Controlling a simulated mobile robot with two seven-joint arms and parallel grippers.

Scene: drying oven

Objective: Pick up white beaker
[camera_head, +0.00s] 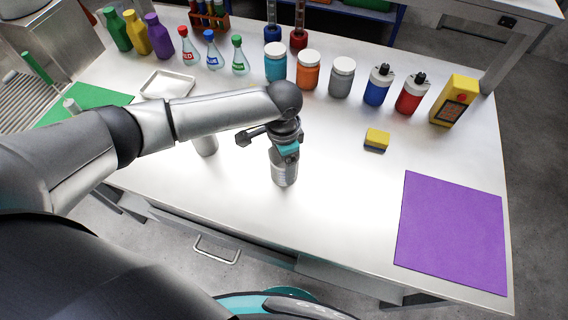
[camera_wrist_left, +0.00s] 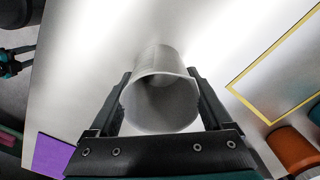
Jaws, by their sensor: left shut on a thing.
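The white beaker (camera_head: 284,174) is a pale grey-white cylinder with faint markings, upright near the middle of the table in the head view. My left gripper (camera_head: 286,152) comes down over it from above and is shut on it. In the left wrist view the beaker (camera_wrist_left: 160,98) sits between the two fingers (camera_wrist_left: 162,105), its open round mouth facing the camera. Its upper part is hidden by the gripper in the head view. I cannot tell whether its base touches the table.
A second pale cylinder (camera_head: 206,145) stands left, partly behind my arm. A yellow-and-dark sponge (camera_head: 377,140) and a purple mat (camera_head: 451,232) lie right. Jars, bottles and flasks line the back, including an orange-bodied jar (camera_head: 308,72). The table front (camera_head: 330,225) is clear.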

